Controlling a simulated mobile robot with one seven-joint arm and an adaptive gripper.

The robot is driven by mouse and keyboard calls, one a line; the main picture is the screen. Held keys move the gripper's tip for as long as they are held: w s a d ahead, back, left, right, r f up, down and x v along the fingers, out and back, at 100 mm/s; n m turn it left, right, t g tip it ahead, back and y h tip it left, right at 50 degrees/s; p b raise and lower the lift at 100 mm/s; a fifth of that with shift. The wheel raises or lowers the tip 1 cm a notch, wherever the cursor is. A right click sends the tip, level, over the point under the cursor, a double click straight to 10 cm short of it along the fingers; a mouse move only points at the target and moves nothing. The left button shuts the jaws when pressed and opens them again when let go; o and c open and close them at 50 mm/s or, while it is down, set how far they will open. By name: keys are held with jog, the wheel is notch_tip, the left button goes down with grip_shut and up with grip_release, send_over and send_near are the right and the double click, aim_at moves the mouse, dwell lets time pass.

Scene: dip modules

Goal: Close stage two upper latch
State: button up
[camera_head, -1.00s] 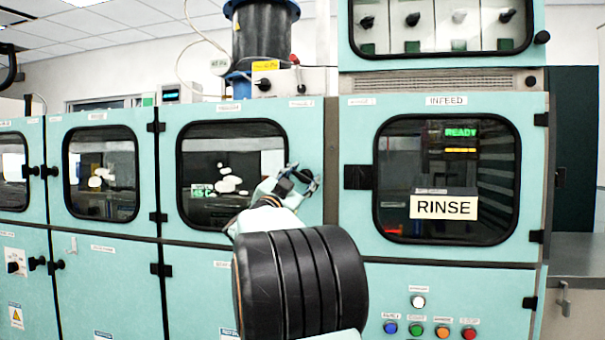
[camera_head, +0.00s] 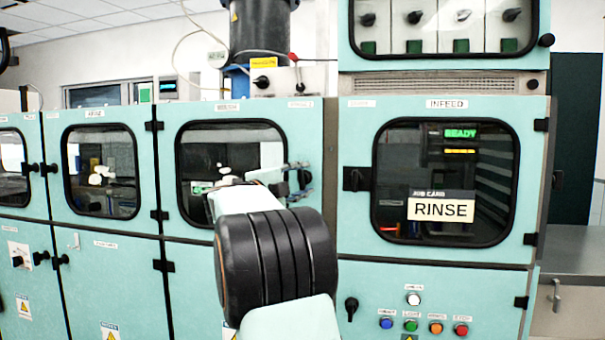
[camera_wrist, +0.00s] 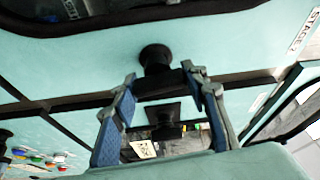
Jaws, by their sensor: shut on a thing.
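The stage two upper latch is a black round knob with a black bar (camera_wrist: 155,58) on the pale green cabinet door in the wrist view. My gripper (camera_wrist: 160,80) has its blue-padded fingers on either side of the bar and is shut on it. In the head view my gripper (camera_head: 296,180) is at the right edge of the windowed upper door (camera_head: 225,112), over the dark latch (camera_head: 304,180). My arm and fingers partly hide the latch there, so its exact angle is hard to tell. The door looks flush with the cabinet front.
A "RINSE" card (camera_head: 441,209) hangs on the infeed door to the right, with its own black latch (camera_head: 356,179). Below are coloured buttons (camera_head: 411,326) and a black knob (camera_head: 351,308). A grey bench (camera_head: 575,258) stands at far right.

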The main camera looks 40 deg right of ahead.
jog(key=shift+m+p, duration=0.4)
jog(key=shift+m, duration=0.3)
jog(key=o, duration=1.2)
jog(key=shift+c, duration=0.2)
jog(key=v, duration=1.2)
jog(key=shift+r, duration=0.3)
